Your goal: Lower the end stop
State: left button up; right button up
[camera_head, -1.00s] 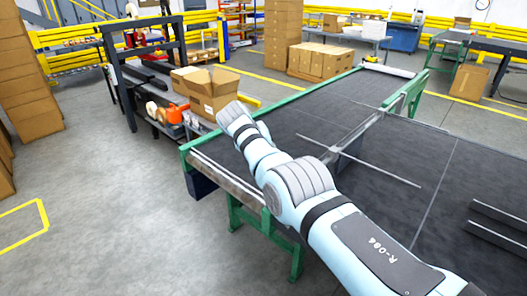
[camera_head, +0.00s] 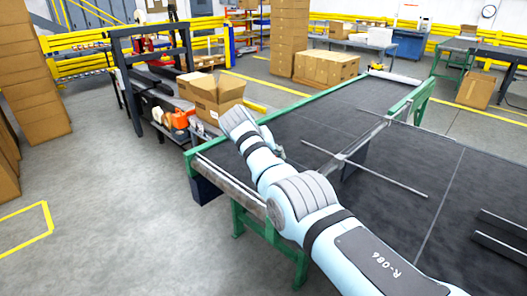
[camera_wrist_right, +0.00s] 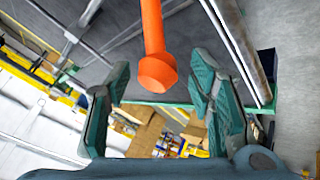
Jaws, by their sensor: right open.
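An orange handle (camera_wrist_right: 153,38) with a wider faceted end (camera_wrist_right: 158,72) comes in from the top of the right wrist view. My right gripper (camera_wrist_right: 160,84) is open, with one teal finger on each side of the handle's end and gaps showing between. In the head view my right arm reaches over the near edge of the dark belt (camera_head: 400,160), and its links hide most of the gripper. A thin metal bar with a cross rod (camera_head: 388,180) stands over the belt. I cannot tell which part is the end stop. My left gripper is not in view.
A green frame (camera_head: 253,122) edges the belt. Beyond its left end stands a dark rack with an open cardboard box (camera_head: 212,95) and an orange item (camera_head: 180,120). Stacked cartons (camera_head: 326,68) stand behind. The floor at left (camera_head: 110,190) is clear.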

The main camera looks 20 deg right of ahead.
jog(key=v, duration=1)
jog(key=shift+s, duration=0.25)
jog(key=shift+w+r, duration=0.1)
